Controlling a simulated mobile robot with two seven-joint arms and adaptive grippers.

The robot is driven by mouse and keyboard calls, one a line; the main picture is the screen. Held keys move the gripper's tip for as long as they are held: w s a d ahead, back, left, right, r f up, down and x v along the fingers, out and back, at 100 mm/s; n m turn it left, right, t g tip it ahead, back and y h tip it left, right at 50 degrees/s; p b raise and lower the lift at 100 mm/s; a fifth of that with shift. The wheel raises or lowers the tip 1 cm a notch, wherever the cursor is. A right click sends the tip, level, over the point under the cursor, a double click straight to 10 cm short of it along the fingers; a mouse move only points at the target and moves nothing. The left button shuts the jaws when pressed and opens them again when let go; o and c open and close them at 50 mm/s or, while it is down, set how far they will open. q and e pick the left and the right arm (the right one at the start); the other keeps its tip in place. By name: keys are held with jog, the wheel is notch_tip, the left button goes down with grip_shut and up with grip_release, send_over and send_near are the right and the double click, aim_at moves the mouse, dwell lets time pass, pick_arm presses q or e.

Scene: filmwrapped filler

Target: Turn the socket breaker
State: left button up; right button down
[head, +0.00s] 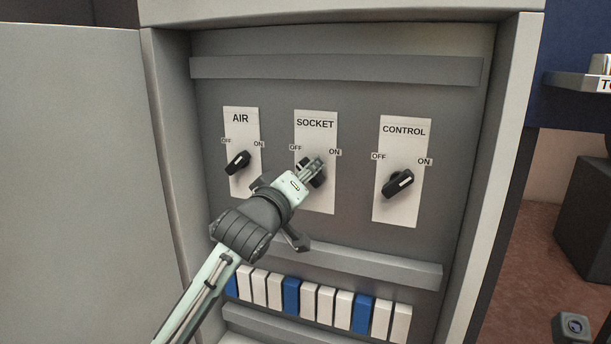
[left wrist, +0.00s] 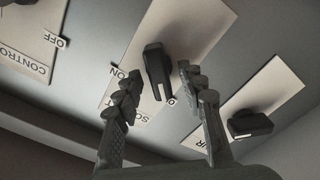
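The SOCKET breaker is a black rotary knob (left wrist: 157,68) on a white plate (head: 318,200) marked OFF and ON, the middle of three. In the head view my left gripper reaches it from the lower left and hides much of the knob. In the left wrist view the left gripper (left wrist: 160,90) is open. Its fingers stand on either side of the knob, with gaps visible. The knob's white mark faces the plate's lettered end; its exact setting is hard to tell. My right gripper is not in view.
The AIR knob (head: 238,162) is to the left and the CONTROL knob (head: 398,184) to the right. Below is a row of white and blue switches (head: 291,294) under a grey ledge (head: 380,266). The open cabinet door (head: 80,180) stands at the left.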

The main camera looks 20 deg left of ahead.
pick_arm(q)
grip_shut()
